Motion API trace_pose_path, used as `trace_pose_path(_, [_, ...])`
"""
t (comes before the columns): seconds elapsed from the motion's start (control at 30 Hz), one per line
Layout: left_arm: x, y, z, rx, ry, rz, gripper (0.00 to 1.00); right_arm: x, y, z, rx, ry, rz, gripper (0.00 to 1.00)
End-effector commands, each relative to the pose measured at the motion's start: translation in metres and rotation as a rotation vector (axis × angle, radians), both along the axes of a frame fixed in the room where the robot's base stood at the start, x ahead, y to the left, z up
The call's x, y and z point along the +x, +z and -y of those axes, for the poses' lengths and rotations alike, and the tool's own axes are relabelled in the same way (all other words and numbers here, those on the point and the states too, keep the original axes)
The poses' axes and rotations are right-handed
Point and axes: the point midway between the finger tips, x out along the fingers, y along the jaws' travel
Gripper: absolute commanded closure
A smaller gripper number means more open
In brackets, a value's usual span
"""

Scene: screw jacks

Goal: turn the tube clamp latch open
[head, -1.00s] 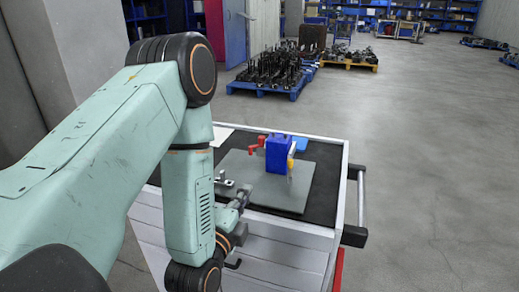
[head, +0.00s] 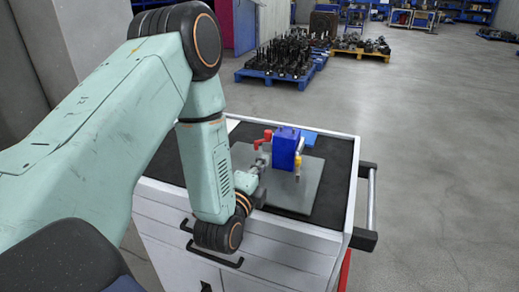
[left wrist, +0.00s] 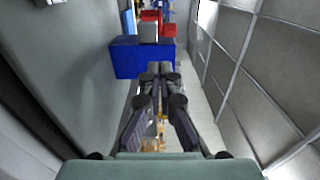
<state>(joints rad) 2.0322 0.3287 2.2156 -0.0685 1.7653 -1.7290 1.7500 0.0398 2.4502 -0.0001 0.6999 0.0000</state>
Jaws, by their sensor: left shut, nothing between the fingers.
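A blue block (head: 285,149) stands upright on a grey plate (head: 300,197) on the cart. A red handle-like part (head: 263,139) sticks out at its left, and a yellow-tipped part (head: 298,170) is at its right. I cannot tell for sure which part is the latch. My left gripper (head: 262,164) is just left of the block, below the red part. In the left wrist view its shut, empty fingertips (left wrist: 160,68) overlap the blue block (left wrist: 127,60); contact cannot be told. Red (left wrist: 151,15) and grey (left wrist: 148,33) parts show beyond. My right gripper is out of view.
The cart top (head: 337,170) is black with a pale rim, and a bar handle (head: 371,200) is on its right side. A flat blue item (head: 309,137) lies behind the block. Loaded pallets (head: 273,75) stand far behind. The floor to the right is clear.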

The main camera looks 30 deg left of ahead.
Motion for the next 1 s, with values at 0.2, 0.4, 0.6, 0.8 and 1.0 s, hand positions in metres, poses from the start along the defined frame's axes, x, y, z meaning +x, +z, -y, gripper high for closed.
trace_pose_path(0.2, [0.036, 0.001, -0.016, -0.003, 0.006, 0.004, 1.00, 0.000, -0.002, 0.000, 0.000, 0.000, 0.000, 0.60])
trace_pose_path(0.4, [0.049, 0.001, -0.035, -0.001, 0.004, 0.002, 1.00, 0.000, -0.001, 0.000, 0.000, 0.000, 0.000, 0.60])
trace_pose_path(0.6, [0.054, 0.001, -0.042, 0.000, 0.001, 0.001, 1.00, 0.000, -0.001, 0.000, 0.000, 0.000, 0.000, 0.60])
trace_pose_path(0.8, [0.054, 0.000, -0.042, 0.000, 0.000, 0.000, 1.00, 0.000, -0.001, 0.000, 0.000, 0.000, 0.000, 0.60])
trace_pose_path(1.0, [0.054, 0.001, -0.042, 0.000, 0.000, 0.000, 1.00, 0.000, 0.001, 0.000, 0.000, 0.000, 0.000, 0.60])
